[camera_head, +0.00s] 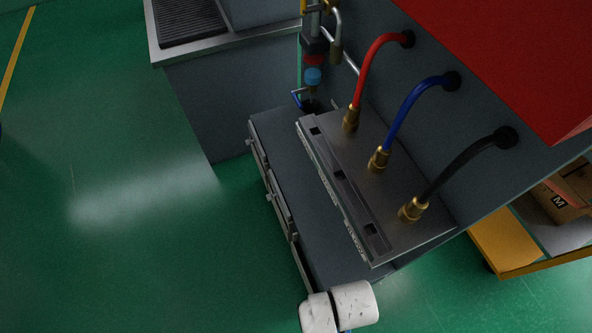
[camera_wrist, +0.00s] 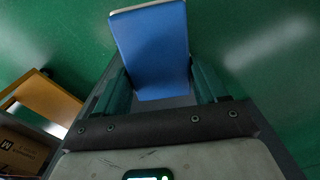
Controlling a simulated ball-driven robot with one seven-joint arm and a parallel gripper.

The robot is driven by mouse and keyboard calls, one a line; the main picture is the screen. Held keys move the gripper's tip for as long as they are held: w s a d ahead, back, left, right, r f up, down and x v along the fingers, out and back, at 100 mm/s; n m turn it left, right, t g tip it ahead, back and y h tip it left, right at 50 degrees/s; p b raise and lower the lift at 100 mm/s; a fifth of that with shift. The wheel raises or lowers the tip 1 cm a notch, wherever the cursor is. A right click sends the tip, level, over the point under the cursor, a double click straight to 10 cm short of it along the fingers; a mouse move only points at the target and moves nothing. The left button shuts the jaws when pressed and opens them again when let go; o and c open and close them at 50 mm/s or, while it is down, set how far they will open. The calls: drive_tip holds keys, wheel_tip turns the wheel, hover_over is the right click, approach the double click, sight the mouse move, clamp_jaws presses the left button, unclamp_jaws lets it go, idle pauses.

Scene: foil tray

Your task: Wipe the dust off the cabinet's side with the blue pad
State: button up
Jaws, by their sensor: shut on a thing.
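The blue pad (camera_wrist: 150,45) shows in the wrist view, a flat blue block with a pale edge at its far end. My gripper (camera_wrist: 162,84) is shut on it, with one dark green finger on each side. A low grey cabinet (camera_head: 292,185) stands in the middle of the head view, with handles along its left face. Grey surfaces, apparently the cabinet, show behind my gripper in the wrist view. I cannot make out the dust, nor whether the pad touches the cabinet. In the head view my white arm is at the bottom edge, and the gripper is not clearly visible.
A metal plate (camera_head: 390,215) lies on the cabinet, with red (camera_head: 366,68), blue (camera_head: 405,105) and black (camera_head: 455,168) hoses above it. A yellow cart (camera_head: 508,243) with a cardboard box (camera_head: 560,204) stands right. Green floor (camera_head: 120,140) is clear at left.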

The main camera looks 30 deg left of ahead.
drive_tip(key=w+d+f+m, duration=0.4)
drive_tip(key=w+d, duration=0.8)
drive_tip(key=d, duration=0.4)
drive_tip(key=shift+w+m, duration=0.25)
drive_tip(key=shift+m, duration=0.55)
